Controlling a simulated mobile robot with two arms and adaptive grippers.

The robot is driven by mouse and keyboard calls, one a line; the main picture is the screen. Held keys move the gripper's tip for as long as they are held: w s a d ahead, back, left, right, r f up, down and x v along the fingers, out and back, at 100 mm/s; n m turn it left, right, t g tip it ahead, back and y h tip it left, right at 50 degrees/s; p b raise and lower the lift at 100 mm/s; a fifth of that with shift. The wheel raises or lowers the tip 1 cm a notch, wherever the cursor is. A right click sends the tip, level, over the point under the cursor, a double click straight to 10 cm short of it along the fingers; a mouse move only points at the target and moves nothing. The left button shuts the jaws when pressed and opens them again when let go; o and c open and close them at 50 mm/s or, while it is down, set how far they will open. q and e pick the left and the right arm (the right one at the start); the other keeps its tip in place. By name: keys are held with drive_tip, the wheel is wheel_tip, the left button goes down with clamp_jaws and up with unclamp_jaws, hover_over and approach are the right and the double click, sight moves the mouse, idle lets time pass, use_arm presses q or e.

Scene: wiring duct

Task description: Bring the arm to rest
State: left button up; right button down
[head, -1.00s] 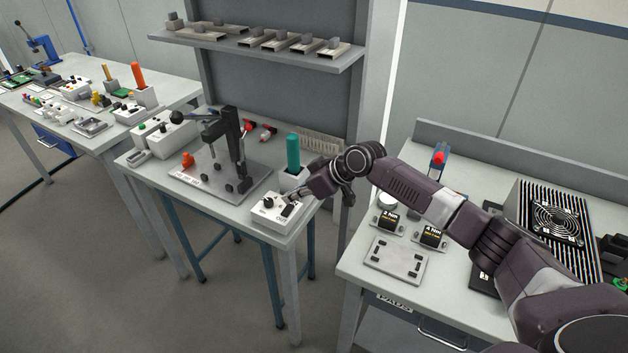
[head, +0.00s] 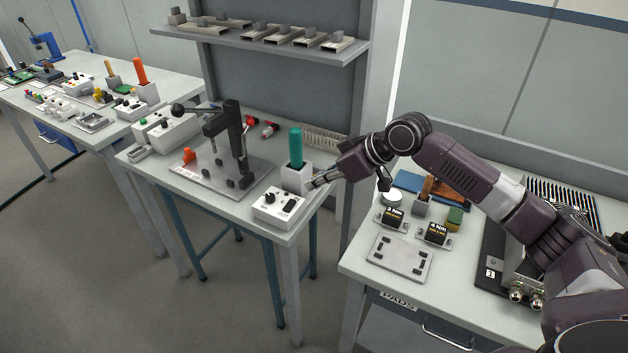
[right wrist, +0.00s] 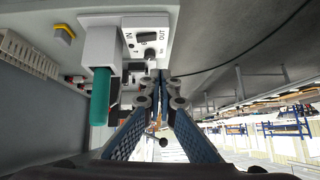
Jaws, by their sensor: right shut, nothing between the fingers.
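My right arm (head: 455,165) reaches in from the right over the right-hand table. My left gripper is not in view.
A lever press (head: 228,150) stands left of the gripper on the middle table. A shelf (head: 270,42) with metal parts hangs above. The right-hand table holds a flat plate (head: 398,258), two labelled boxes and a finned unit. Open floor lies in front.

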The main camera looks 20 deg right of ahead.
drive_tip(key=s+a+f+g, duration=0.2)
drive_tip(key=s+a+f, duration=1)
drive_tip(key=s+f, duration=0.3)
drive_tip(key=s+d+f+m+h, duration=0.2)
drive_tip(key=s+d, duration=0.1)
drive_tip(key=s, duration=0.4)
drive_tip(key=s+d+f+m+g+h, duration=0.1)
drive_tip(key=s+d+m+h, duration=0.1)
drive_tip(key=s, duration=0.4)
drive_tip(key=s+d+f+m+h, duration=0.1)
drive_tip(key=s+d+f+h, duration=0.15)
drive_tip(key=s, duration=0.45)
wheel_tip(320, 180, down, 24)
drive_tip(key=g, duration=0.1)
drive_tip(key=s+d+f+g, duration=0.1)
drive_tip(key=s+d+f, duration=0.2)
drive_tip(key=s+f, duration=1.5)
drive_tip(key=shift+s+g, duration=0.2)
drive_tip(key=shift+g, duration=0.1)
